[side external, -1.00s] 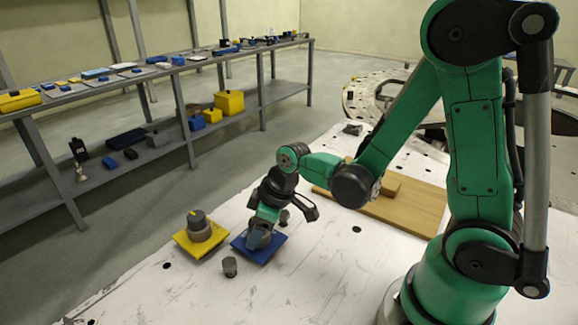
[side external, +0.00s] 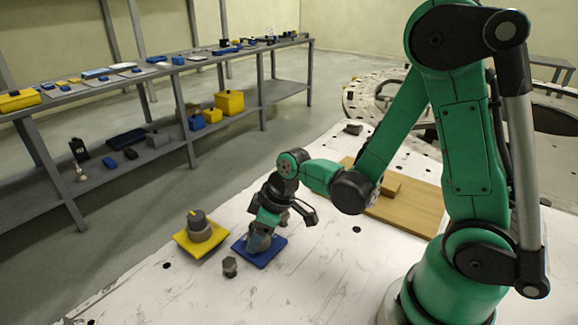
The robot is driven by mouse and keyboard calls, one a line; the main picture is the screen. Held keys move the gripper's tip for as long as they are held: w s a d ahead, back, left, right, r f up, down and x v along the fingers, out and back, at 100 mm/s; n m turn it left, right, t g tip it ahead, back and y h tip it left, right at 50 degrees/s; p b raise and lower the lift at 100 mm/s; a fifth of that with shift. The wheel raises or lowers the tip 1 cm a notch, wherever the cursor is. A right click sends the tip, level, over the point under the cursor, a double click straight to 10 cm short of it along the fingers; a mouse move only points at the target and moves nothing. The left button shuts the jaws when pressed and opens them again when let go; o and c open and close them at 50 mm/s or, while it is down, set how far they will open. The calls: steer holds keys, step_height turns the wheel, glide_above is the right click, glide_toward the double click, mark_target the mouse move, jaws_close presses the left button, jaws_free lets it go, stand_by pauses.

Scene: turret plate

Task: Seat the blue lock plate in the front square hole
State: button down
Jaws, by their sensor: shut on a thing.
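The blue lock plate (side external: 270,254) lies low over the white table surface, left of the picture's middle. I cannot tell whether it touches the surface. My gripper (side external: 260,242) points down at the middle of the plate and is shut on its raised part, which the jaws mostly hide. No square hole shows clearly; the area under the blue plate is hidden.
A yellow plate with a grey knob (side external: 199,229) stands just left of the blue plate. A grey bolt-like peg (side external: 230,267) stands close in front, and another dark peg is partly hidden behind my gripper. A wooden board (side external: 408,213) lies behind right. The front surface is clear.

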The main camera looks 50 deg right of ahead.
jaws_free()
stand_by(0.4)
steer(key=shift+r, duration=3.5)
